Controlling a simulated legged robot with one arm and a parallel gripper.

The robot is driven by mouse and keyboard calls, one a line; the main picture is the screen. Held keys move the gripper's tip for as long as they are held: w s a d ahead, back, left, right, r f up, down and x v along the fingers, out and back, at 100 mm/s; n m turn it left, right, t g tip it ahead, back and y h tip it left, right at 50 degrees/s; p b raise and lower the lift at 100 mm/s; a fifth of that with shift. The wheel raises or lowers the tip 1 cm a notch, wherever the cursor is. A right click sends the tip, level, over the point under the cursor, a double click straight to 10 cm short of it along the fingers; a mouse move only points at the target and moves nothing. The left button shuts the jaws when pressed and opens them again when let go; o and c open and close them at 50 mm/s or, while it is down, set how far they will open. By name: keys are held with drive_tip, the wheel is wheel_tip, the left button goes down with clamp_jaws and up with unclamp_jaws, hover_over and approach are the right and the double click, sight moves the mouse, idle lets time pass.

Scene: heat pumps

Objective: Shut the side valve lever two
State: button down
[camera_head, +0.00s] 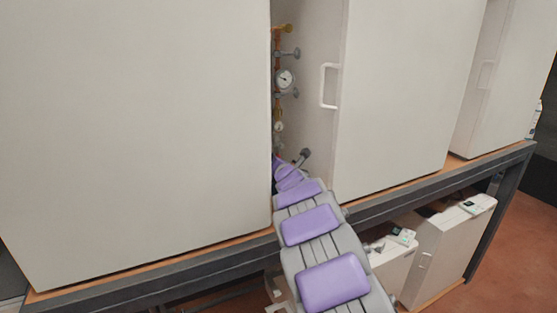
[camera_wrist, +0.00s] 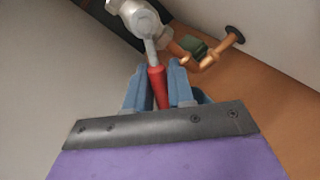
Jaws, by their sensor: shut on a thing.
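In the wrist view, the valve lever (camera_wrist: 157,84) has a red handle on a grey metal stem. The stem runs up to a silver valve body (camera_wrist: 138,16) on a pipe at the top. My gripper (camera_wrist: 158,76) has blue fingers on both sides of the red handle and is shut on it. In the head view, my arm reaches into the gap between two white units; the gripper and this lever cannot be made out there.
White units stand to the left (camera_head: 135,125) and right (camera_head: 400,95) of the narrow gap. Gauges (camera_head: 284,80) and pipes line the gap above my arm. In the wrist view, a copper pipe (camera_wrist: 208,60) with a green part lies close right of the lever.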

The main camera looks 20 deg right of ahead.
drive_tip(key=m+p, duration=0.1)
drive_tip(key=a+r+m+p, duration=0.1)
drive_tip(key=shift+r+m+g+p, duration=0.15)
drive_tip(key=shift+m+g+p, duration=0.15)
drive_tip(key=shift+p, duration=0.05)
drive_tip(key=m+p, duration=0.1)
drive_tip(key=r+m+y+p, duration=0.1)
drive_tip(key=p, duration=0.1)
drive_tip(key=shift+a+r, duration=0.1)
drive_tip(key=shift+a, duration=0.2)
drive_tip(key=m+p, duration=0.1)
drive_tip(key=p, duration=0.1)
drive_tip(key=r+m+p, duration=0.1)
drive_tip(key=p, duration=0.1)
drive_tip(key=shift+a+r+m+y+p, duration=0.15)
drive_tip(key=shift+m+y+p, duration=0.15)
drive_tip(key=shift+m+y, duration=0.1)
drive_tip(key=shift+r+m+p, duration=0.2)
drive_tip(key=shift+m+p, duration=0.5)
drive_tip(key=shift+p, duration=0.4)
drive_tip(key=shift+s+a+y, duration=0.1)
drive_tip(key=shift+y, duration=0.2)
drive_tip(key=c, duration=1.1)
unclamp_jaws()
drive_tip(key=shift+d, duration=0.2)
